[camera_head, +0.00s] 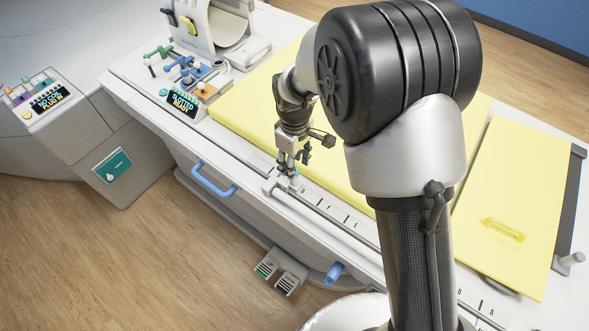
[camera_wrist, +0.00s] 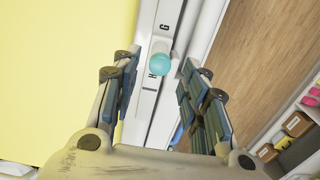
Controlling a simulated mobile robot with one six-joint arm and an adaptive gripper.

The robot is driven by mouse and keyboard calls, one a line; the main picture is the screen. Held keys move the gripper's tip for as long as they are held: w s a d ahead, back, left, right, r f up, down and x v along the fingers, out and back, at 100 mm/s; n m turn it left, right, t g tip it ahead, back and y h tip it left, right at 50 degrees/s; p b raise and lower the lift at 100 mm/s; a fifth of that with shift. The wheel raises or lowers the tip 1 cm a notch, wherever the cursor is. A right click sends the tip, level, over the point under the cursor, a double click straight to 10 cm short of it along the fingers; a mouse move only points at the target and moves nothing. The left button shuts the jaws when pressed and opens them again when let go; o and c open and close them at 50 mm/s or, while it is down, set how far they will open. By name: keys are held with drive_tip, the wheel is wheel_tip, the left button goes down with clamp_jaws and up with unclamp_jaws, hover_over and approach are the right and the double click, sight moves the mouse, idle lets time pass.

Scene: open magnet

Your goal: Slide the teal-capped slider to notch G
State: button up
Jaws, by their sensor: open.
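The teal-capped slider (camera_wrist: 158,64) sits on a pale track between my fingers in the wrist view. Its round cap is close to the letter H (camera_wrist: 152,76), on the G side of it. The letter G (camera_wrist: 165,26) is farther up the track. My gripper (camera_wrist: 157,72) is open, with one finger on each side of the cap and gaps showing on both sides. In the head view my gripper (camera_head: 291,166) points down at the slider's white carriage (camera_head: 273,187) on the table's front edge, and the cap is mostly hidden by the fingers.
The lettered track (camera_head: 335,212) runs along the bed edge beside the yellow pad (camera_head: 250,105). A blue handle (camera_head: 213,180) is on the front side below. Colored levers and a small display (camera_head: 180,102) stand at the upper left. My arm hides part of the track.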

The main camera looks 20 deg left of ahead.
wheel_tip(320, 180, up, 7)
idle(0.3)
drive_tip(key=shift+r, duration=0.1)
drive_tip(key=s+d+r+m+t, duration=0.1)
drive_tip(key=s+d+r+m, duration=0.25)
drive_tip(key=d+r, duration=0.45)
drive_tip(key=s+d+r+m+t, duration=0.1)
drive_tip(key=s+d+r+m, duration=0.25)
drive_tip(key=d+r, duration=0.45)
drive_tip(key=s+d+m+t+b, duration=0.1)
drive_tip(key=s+d+m+t, duration=0.1)
drive_tip(key=s+d+m, duration=0.5)
drive_tip(key=s+d+f, duration=0.1)
drive_tip(key=s+d, duration=0.3)
drive_tip(key=s, duration=0.1)
drive_tip(key=shift+s+d+t+b, duration=0.3)
drive_tip(key=shift+d, duration=0.05)
